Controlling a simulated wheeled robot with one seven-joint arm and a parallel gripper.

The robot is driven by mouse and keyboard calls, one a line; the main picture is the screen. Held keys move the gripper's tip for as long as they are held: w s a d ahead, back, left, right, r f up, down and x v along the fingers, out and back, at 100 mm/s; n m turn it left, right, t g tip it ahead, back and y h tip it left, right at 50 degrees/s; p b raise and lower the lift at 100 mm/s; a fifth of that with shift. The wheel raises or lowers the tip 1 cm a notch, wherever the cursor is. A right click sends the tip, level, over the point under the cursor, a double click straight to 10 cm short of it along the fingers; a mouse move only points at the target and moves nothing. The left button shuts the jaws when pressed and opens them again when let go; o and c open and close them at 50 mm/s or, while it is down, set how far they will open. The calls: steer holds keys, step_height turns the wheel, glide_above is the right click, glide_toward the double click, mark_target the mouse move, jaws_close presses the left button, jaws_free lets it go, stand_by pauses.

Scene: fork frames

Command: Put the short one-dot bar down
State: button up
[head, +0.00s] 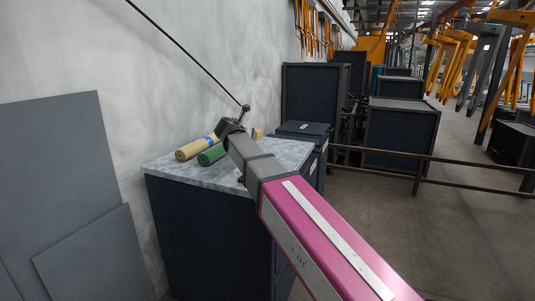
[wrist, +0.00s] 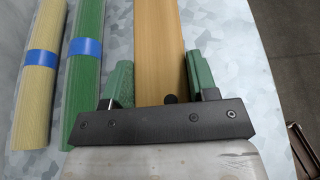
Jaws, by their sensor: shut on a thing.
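The bar (wrist: 160,45) is flat, light brown wood with one dark dot close to my gripper, and it runs out of the top of the wrist view. My gripper (wrist: 160,80) has green finger pads, one against each long side of the bar, and is shut on it. In the head view my gripper (head: 232,127) is over the far part of the grey mottled worktop (head: 165,166), and a small tan end of the bar (head: 258,133) shows behind it. I cannot tell whether the bar touches the worktop.
A yellow roll (head: 190,150) and a green roll (head: 212,155), each with a blue band in the wrist view, lie left of my gripper. A white wall stands behind the worktop. Dark cabinets (head: 400,135) and a rail (head: 440,158) are to the right.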

steer(key=w+d+f, duration=0.1)
steer(key=d+f, duration=0.1)
steer(key=d, duration=0.1)
steer(key=w+d+f, duration=0.2)
steer(key=d, duration=0.1)
steer(key=w+d+f, duration=0.2)
steer(key=d, duration=0.1)
steer(key=shift+f, duration=2.15)
steer(key=o, duration=1)
steer(key=shift+f, duration=0.1)
steer(key=v, duration=1.2)
steer(key=shift+r, duration=0.2)
